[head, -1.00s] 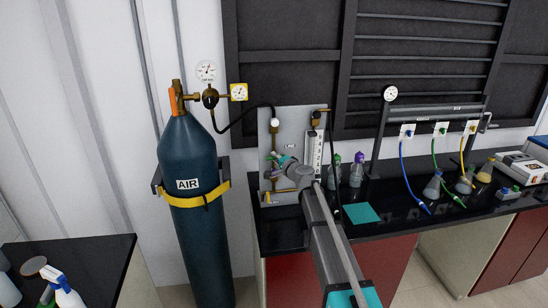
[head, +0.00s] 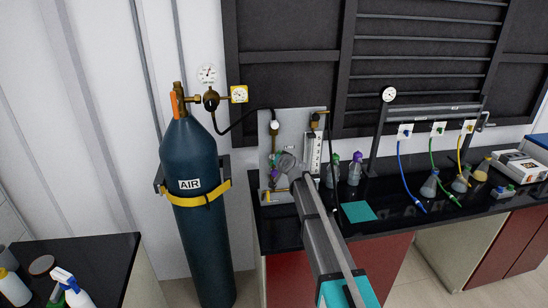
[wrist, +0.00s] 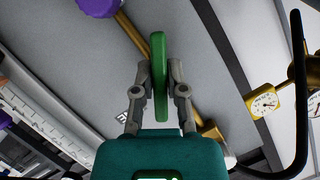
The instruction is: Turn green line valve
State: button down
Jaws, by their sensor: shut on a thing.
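The green valve handle (wrist: 159,75) is a flat green piece on the brass line of the grey panel, seen edge-on in the wrist view. My gripper (wrist: 160,72) is shut on it, with one finger on each side. In the head view, my gripper (head: 279,164) is at the panel (head: 308,117), and my arm partly hides the valve there. A purple knob (wrist: 98,5) sits on the brass pipe (wrist: 131,32) at the top left of the wrist view.
A dark AIR cylinder (head: 190,150) stands left of the panel, strapped in yellow. A black hose (head: 228,127) runs from its regulator to the panel. Flasks (head: 355,172) and a teal mat (head: 358,211) are on the black bench to the right.

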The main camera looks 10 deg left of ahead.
jog(key=n+h+p, duration=0.1)
jog(key=n+h, duration=0.1)
jog(key=n, duration=0.1)
jog(key=shift+n, duration=0.4)
jog(key=shift+h, duration=0.3)
jog(key=c, duration=0.7)
grip_release()
jog(key=shift+t, duration=0.3)
jog(key=shift+f, duration=0.1)
